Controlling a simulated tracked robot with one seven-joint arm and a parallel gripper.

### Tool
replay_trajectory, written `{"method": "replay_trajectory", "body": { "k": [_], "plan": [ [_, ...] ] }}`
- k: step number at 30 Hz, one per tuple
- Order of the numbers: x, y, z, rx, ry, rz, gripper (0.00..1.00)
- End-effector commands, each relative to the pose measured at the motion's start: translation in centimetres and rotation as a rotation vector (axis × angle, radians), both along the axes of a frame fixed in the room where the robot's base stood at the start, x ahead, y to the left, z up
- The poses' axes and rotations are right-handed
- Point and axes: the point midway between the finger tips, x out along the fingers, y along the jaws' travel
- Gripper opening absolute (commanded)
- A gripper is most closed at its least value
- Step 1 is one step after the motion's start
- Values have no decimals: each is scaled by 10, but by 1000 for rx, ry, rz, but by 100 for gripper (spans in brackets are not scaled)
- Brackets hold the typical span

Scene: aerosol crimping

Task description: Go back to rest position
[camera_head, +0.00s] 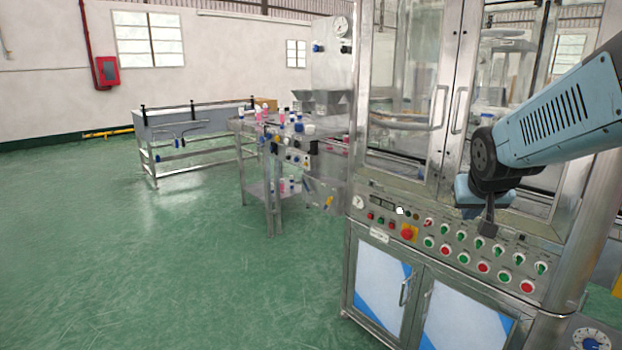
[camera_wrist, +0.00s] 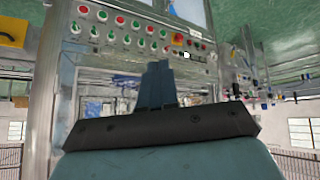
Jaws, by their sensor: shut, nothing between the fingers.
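My gripper (camera_head: 488,228) is at the right in the head view, in front of the control panel (camera_head: 450,238) of a steel crimping machine (camera_head: 355,130). It points down, and its fingers are together with nothing between them. In the wrist view the closed fingers (camera_wrist: 158,85) stand up from the dark gripper body, with the panel (camera_wrist: 125,32) behind them, shown upside down. The panel carries rows of green and red knobs and a red emergency button on a yellow plate (camera_head: 409,233). I cannot tell how far the fingertips are from the panel.
The machine's glass doors (camera_head: 405,85) and lower cabinet doors (camera_head: 380,278) are shut. A steel table (camera_head: 268,190) with small bottles and a conveyor (camera_head: 190,120) stand to the left. The green floor (camera_head: 130,260) at front left is clear. A red box hangs on the wall (camera_head: 107,70).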

Motion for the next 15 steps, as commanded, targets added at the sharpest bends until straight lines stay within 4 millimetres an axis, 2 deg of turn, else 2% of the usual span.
{"method": "replay_trajectory", "body": {
  "k": [3,9,15],
  "plan": [
    [-33,26,12,20,33,38,0],
    [-91,63,22,65,106,113,0],
    [-134,86,25,100,160,179,0]
  ]
}}
